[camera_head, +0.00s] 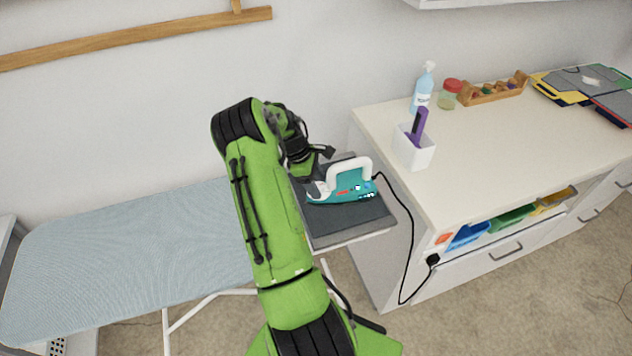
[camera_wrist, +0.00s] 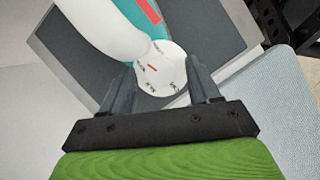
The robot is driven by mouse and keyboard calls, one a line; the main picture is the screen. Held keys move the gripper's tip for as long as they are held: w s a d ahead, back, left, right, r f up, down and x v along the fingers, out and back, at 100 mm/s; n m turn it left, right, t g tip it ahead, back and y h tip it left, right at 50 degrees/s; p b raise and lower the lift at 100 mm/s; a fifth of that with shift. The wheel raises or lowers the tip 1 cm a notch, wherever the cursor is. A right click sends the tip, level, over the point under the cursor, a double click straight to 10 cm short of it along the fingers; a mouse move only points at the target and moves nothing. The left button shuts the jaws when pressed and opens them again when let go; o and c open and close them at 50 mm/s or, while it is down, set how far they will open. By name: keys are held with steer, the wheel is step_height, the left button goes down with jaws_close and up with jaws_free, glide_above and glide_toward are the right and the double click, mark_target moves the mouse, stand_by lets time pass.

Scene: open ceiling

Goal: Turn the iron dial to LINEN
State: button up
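The teal iron (camera_head: 345,191) with a white handle rests on a dark grey pad at the right end of the ironing board. Its dial (camera_wrist: 160,72) is a round white disc in the wrist view, with small dark labels around its face and a short red mark near the middle. The labels are too small to read. My gripper (camera_wrist: 161,82) is open, with one dark finger on each side of the dial's lower half. I cannot tell whether either finger touches it. In the head view my green arm partly hides the gripper and the iron's left end.
The blue ironing board (camera_head: 130,245) extends left. A black cord (camera_head: 410,225) runs from the iron to a socket on the cabinet.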

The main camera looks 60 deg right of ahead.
steer(key=p+v, duration=0.1)
steer(key=v, duration=1.4)
steer(key=shift+w+r+p, duration=0.2)
steer(key=shift+r+p, duration=0.1)
steer(key=shift+p, duration=0.1)
steer(key=shift+a, duration=0.1)
